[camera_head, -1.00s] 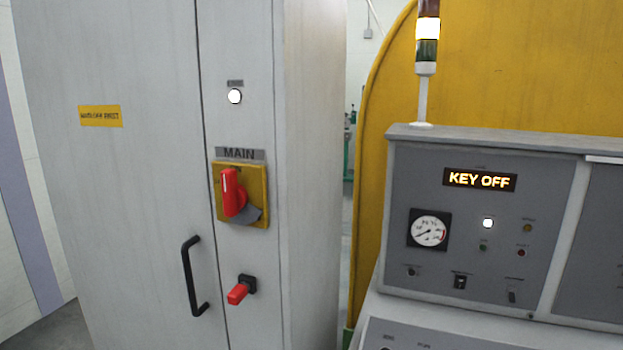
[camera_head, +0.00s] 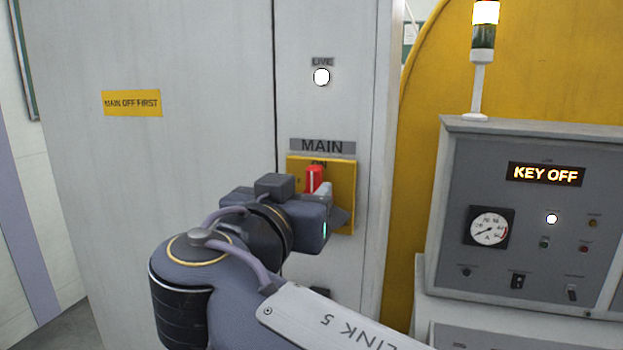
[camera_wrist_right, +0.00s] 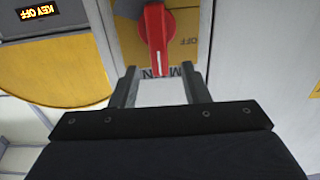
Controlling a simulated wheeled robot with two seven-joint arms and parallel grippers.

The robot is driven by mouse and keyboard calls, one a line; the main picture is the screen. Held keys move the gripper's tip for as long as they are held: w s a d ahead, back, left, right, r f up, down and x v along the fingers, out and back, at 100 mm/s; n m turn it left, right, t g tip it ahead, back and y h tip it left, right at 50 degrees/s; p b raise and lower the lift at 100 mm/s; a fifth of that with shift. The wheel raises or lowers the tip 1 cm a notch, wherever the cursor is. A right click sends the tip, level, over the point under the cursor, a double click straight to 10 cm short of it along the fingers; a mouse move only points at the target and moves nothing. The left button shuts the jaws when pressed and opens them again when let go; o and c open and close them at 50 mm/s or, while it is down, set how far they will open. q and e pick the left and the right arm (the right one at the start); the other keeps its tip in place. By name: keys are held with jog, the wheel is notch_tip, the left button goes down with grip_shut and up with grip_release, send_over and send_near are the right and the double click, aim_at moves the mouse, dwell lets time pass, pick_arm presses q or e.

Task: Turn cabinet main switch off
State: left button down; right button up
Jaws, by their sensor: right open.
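The main switch is a red lever knob (camera_head: 314,178) on a yellow plate (camera_head: 346,172), under the MAIN label on the grey cabinet. The knob stands upright, toward the ON mark. My right gripper (camera_head: 325,195) is in front of the plate and hides the knob's lower part. In the right wrist view, which is upside down, the gripper (camera_wrist_right: 158,70) is open. The red knob (camera_wrist_right: 156,35) has its tip between the two fingertips, with a gap on both sides. An OFF mark shows beside the knob there. My left gripper is not in view.
A white LIVE lamp (camera_head: 321,77) is lit above the switch. A yellow MAIN OFF FIRST sign (camera_head: 132,103) is on the cabinet door. The control desk (camera_head: 470,165) at right shows KEY OFF (camera_head: 545,174). My right arm covers the door handle and lower switch area.

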aim_at(312, 184)
jog(key=x, duration=0.4)
jog(key=shift+p, duration=0.35)
grip_shut()
